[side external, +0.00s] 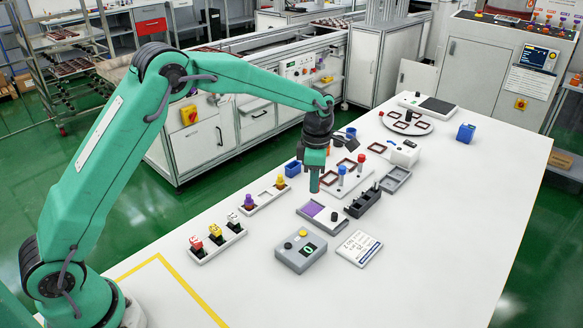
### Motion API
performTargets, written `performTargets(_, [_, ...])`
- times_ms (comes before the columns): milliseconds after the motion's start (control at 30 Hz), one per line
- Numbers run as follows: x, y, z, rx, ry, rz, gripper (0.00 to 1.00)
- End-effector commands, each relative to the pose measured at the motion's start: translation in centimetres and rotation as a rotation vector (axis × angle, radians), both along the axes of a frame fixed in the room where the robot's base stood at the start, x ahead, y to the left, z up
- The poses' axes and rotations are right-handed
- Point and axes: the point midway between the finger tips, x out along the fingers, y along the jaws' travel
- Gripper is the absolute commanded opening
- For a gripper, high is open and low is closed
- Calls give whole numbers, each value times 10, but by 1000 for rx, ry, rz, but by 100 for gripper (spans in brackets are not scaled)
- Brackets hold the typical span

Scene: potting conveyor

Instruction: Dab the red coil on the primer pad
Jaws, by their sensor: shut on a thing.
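My gripper (314,187) points straight down over the far edge of the purple pad (312,209), which I take to be the primer pad. The pad lies in the left part of a flat grey tray with a pale part beside it. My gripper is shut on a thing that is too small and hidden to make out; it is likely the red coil. A white holder (263,198) at the left carries a purple piece (249,200) and a yellow piece (280,181) with a gap between them. I cannot tell whether my gripper touches the pad.
A black rack (361,203) stands right of the pad; capped vials (361,164) stand behind. Red, yellow and white blocks (215,233) sit lower left.

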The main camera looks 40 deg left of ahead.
Motion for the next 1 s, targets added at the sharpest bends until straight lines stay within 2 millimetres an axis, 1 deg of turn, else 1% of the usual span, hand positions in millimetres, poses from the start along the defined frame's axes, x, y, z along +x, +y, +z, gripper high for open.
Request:
performTargets(267, [0, 0, -16, 0, 1, 0, 0])
performTargets(700, [0, 0, -49, 0, 1, 0, 0])
performTargets(1000, [0, 0, -57, 0, 0, 0, 0])
